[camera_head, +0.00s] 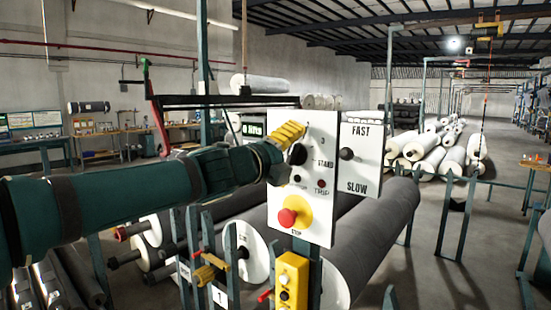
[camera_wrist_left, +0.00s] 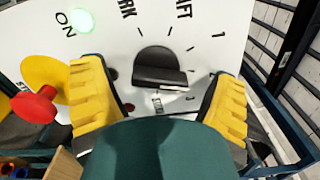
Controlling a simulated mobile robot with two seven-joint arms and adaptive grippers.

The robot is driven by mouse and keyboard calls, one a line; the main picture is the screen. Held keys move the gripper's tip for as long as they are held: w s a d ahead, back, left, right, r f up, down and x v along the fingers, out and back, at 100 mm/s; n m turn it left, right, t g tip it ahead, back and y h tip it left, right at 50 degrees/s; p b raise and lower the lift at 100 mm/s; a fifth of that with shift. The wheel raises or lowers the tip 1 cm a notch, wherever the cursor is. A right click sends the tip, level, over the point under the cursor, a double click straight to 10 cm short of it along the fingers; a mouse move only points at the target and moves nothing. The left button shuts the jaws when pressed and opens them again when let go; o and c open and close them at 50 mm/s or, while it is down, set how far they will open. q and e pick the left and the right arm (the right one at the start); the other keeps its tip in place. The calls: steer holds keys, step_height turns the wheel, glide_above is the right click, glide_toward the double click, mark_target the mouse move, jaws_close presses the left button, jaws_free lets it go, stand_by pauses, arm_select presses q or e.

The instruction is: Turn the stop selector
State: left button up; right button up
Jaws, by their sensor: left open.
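The selector is a black knob (camera_head: 298,156) on a white control panel (camera_head: 322,230). In the left wrist view the same knob (camera_wrist_left: 160,68) sits among printed tick marks, numbers and partly cut-off words. My left gripper (camera_head: 289,134) reaches in from the left with its yellow fingers at the panel, partly over the knob. In the left wrist view its fingers (camera_wrist_left: 162,80) are apart, one on each side of the knob, with visible gaps. Whether the fingertips touch the panel I cannot tell. My right gripper is not in view.
A red button on a yellow disc (camera_head: 287,217) sits lower on the panel. A FAST/SLOW panel (camera_head: 361,160) adjoins at the right. A yellow button box (camera_head: 291,280) hangs below. A large grey roll (camera_head: 370,235) lies behind. A lit lamp (camera_wrist_left: 81,20) is by ON.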

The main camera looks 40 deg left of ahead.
arm_select(q)
steer(key=s, duration=1.1)
steer(key=shift+s+a, duration=0.3)
steer(key=shift+a, duration=0.15)
